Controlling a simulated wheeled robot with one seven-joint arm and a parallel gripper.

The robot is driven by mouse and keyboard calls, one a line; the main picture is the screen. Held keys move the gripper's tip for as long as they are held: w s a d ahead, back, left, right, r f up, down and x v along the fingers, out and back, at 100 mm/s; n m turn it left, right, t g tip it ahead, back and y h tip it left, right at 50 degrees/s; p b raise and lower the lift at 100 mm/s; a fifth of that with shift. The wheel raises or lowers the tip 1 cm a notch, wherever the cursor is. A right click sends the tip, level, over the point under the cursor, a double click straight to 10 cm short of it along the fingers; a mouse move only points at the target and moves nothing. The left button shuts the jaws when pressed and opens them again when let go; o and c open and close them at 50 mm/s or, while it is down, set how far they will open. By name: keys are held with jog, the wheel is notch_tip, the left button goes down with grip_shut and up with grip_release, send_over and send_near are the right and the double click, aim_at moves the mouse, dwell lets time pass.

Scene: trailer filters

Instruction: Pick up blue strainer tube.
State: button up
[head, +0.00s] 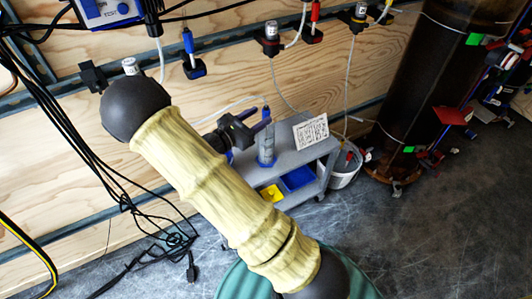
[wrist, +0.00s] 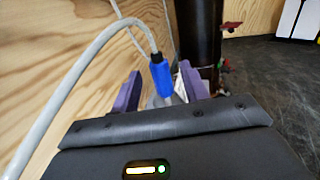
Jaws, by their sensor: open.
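The blue strainer tube (wrist: 161,76) shows in the wrist view with a pale grey hose on its top end. It appears between the two purple fingers of my gripper (wrist: 160,89), with a gap on each side. In the head view its blue top (head: 266,113) stands above a clear cylinder (head: 266,150) on a grey cart. My gripper (head: 245,140) is open there, beside the cylinder's upper part. The tube's lower end is hard to make out, and I cannot tell how deep it lies between the fingers.
The grey cart (head: 318,168) carries a printed card (head: 311,132) and blue and yellow bins (head: 298,178). A white bucket (head: 345,165) stands right of it. Another blue-bodied fitting (head: 188,41) hangs on the wooden wall. A dark column (head: 420,90) stands at right. Cables hang at left.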

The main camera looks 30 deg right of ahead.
aim_at(263, 114)
jog(key=x, duration=0.2)
jog(key=b+x, duration=0.1)
jog(key=x, duration=0.1)
jog(key=shift+f, duration=0.25)
jog(key=shift+c, duration=0.3)
grip_shut()
